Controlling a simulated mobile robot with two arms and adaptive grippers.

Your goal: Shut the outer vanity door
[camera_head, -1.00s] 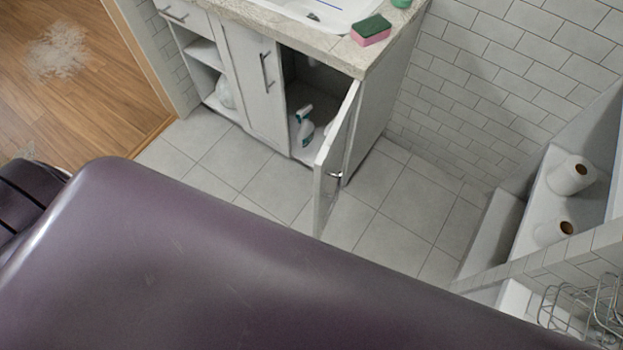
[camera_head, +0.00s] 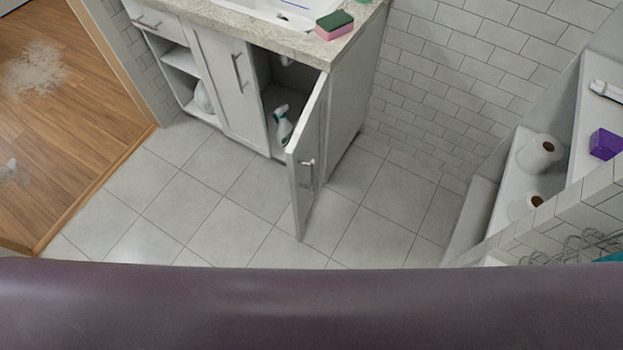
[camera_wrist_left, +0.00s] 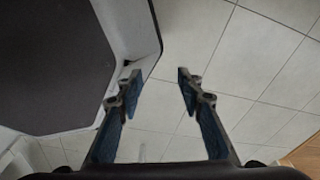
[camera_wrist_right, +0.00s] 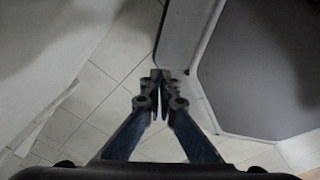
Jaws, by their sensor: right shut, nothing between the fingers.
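The outer vanity door (camera_head: 306,158) stands wide open in the head view, swung out from the right end of the vanity (camera_head: 345,110). Its handle (camera_head: 308,163) shows on the door's face. The inner vanity door (camera_head: 228,80) beside it is shut. My left gripper (camera_wrist_left: 162,78) is open and empty above floor tiles in the left wrist view. My right gripper (camera_wrist_right: 156,76) is shut and empty above floor tiles in the right wrist view. Neither gripper shows in the head view, and neither touches the door.
A spray bottle (camera_head: 283,125) stands inside the open cabinet. A sponge (camera_head: 333,24) lies on the countertop (camera_head: 270,35). A wall niche at right holds toilet rolls (camera_head: 540,153) and a purple box (camera_head: 605,144). Tiled floor (camera_head: 220,215) in front of the vanity is clear.

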